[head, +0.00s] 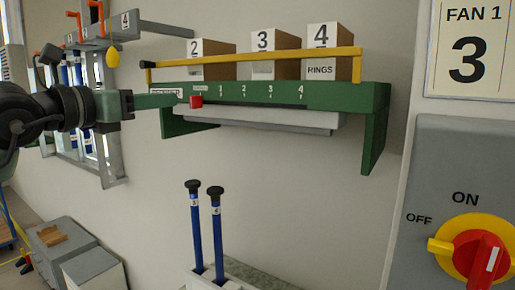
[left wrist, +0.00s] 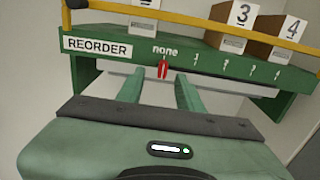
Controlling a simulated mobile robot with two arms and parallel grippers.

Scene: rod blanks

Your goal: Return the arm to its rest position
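My left arm comes in from the left in the head view, with its green left gripper (head: 180,100) reaching toward the left end of a green shelf (head: 345,97). In the left wrist view the two fingers of the gripper (left wrist: 161,82) stand apart with a gap between them. A red slider (head: 196,102) on the shelf's front edge is just beyond the fingertips. In the left wrist view the red slider (left wrist: 163,68) sits under the word "none", seen between the fingertips. I cannot tell whether the fingers touch it. My right gripper is not in view.
A yellow rail (head: 260,58) fronts numbered boxes (head: 322,50) on the shelf. Blue rods (head: 217,235) stand in a holder below. A red and yellow switch (head: 475,250) is at right. A rack (head: 105,115) stands behind my arm. Open space lies below the arm.

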